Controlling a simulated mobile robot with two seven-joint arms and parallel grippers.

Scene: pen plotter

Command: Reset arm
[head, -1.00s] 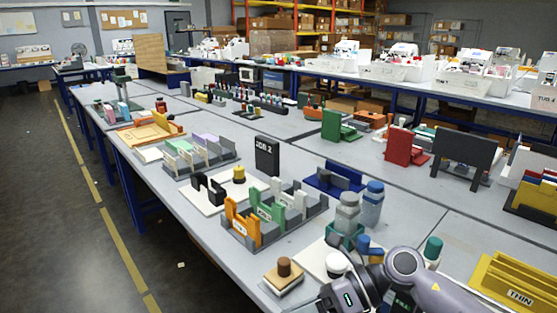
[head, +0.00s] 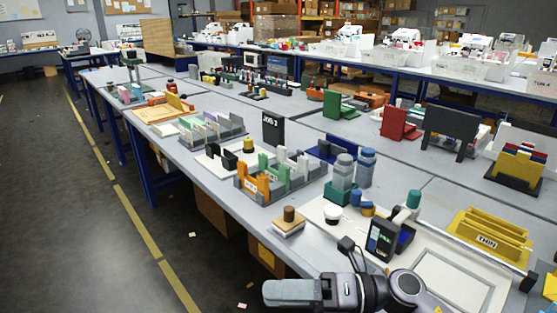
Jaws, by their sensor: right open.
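The pen plotter's station is at the lower right of the head view. It has a pale base board (head: 425,262) with a framed flat area (head: 455,280). A dark unit with a small lit display (head: 381,238) stands on the board. My right gripper (head: 272,292) is at the bottom edge, pointing left, in front of the board and apart from these parts. It is open with nothing visible in it. My left gripper is not in view.
Left of the plotter are a white round knob (head: 332,213) and a brown peg on a wooden block (head: 289,214). Grey bottles (head: 343,172) stand behind. A yellow tray marked THIN (head: 488,240) is at right. The grey tabletop is clear between items.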

